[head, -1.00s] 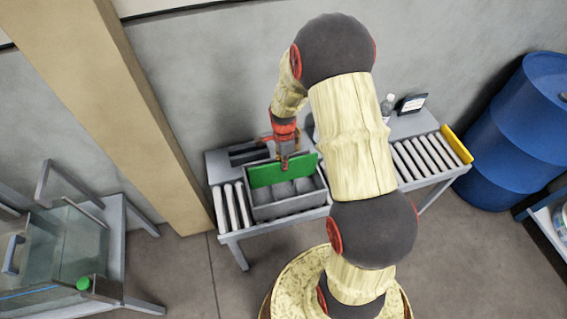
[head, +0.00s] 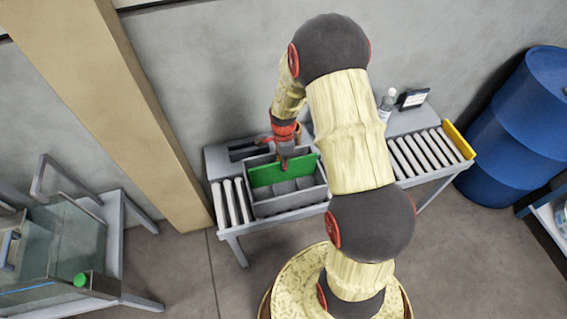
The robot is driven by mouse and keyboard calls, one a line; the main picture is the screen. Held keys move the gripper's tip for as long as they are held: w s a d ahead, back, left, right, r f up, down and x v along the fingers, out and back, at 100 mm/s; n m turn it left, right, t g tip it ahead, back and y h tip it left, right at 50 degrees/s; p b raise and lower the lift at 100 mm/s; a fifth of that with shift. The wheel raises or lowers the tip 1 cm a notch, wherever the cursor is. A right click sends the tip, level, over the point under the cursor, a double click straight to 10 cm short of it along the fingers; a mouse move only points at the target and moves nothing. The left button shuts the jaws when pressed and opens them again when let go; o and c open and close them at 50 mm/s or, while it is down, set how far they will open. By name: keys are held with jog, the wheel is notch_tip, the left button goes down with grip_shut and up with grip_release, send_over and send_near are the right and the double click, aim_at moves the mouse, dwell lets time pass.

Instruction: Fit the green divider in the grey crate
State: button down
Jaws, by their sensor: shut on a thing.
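The grey crate (head: 290,208) stands on the left part of the roller bench, and low grey partitions show inside it. The green divider (head: 267,175) is upright along the crate's length, inside its back part, with its top edge near the rim. Its lower edge is hidden behind the partitions, so I cannot tell whether it is seated. My red and dark gripper (head: 284,164) points down at the divider's top edge, near its middle, and is shut on it. The fingertips are small in this view.
Rollers (head: 231,203) lie left of the crate and more rollers (head: 420,152) lie to the right, ending at a yellow stop (head: 458,141). A bottle (head: 387,104) and a small display (head: 413,98) stand behind. A blue drum (head: 522,125) is at right.

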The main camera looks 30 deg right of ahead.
jog(key=shift+f+b, duration=0.9)
jog(key=shift+f, duration=0.85)
jog(key=c, duration=1.8)
grip_release()
jog(key=shift+c, duration=0.2)
notch_tip(320, 180, up, 12)
